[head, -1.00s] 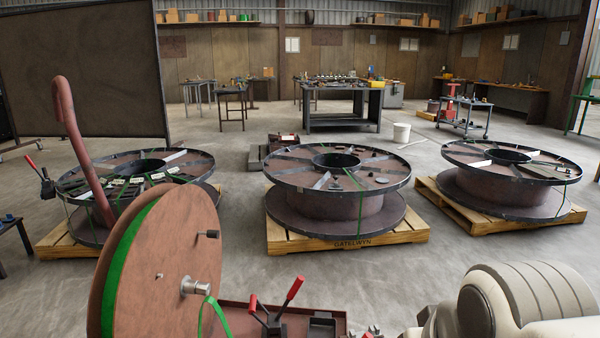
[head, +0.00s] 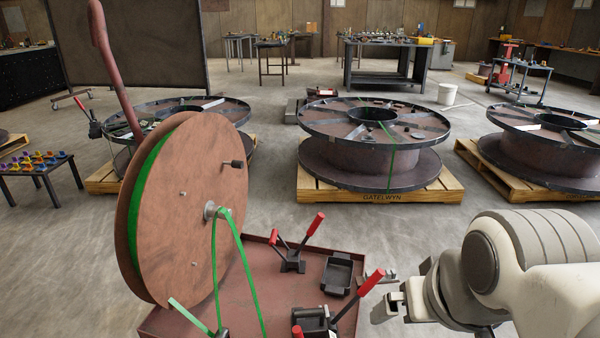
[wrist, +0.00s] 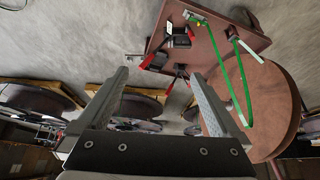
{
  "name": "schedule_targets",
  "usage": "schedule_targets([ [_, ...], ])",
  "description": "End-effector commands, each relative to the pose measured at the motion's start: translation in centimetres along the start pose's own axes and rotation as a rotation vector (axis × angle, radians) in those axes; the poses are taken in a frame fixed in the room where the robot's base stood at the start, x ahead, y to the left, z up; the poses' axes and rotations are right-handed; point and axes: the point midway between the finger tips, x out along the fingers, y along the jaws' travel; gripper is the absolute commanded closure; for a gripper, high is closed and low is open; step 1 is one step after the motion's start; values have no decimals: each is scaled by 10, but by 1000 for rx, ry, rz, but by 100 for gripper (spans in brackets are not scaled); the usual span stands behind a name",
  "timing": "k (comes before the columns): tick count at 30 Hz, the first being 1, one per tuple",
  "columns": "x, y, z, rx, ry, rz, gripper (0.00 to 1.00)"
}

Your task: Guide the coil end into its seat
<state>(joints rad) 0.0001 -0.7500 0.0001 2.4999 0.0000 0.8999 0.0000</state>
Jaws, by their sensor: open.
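A green strap, the coil end (head: 240,268), leaves the hub of the brown reel (head: 180,235) and hangs in two runs toward the red bench (head: 235,302). A pale green free-looking end (head: 187,315) slants at the bottom left of the bench. In the wrist view the strap (wrist: 222,70) forms a narrow V against the reel and bench. I cannot tell which fitting is its seat. My gripper (wrist: 158,77) is open, with nothing between its fingers, apart from the strap. In the head view my gripper (head: 396,302) is right of the bench.
Red-handled clamps (head: 292,258) (head: 325,318) and a black tray (head: 339,273) stand on the bench, between the strap and my gripper. Large steel reels on pallets (head: 375,145) stand behind. A small table with coloured pieces (head: 38,163) is at left.

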Motion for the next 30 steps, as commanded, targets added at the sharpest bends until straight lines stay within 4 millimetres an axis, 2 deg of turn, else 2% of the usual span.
schedule_targets([
  [26,0,0,0,0,0,0,0],
  [30,0,0,-2,-4,-3,1,22],
])
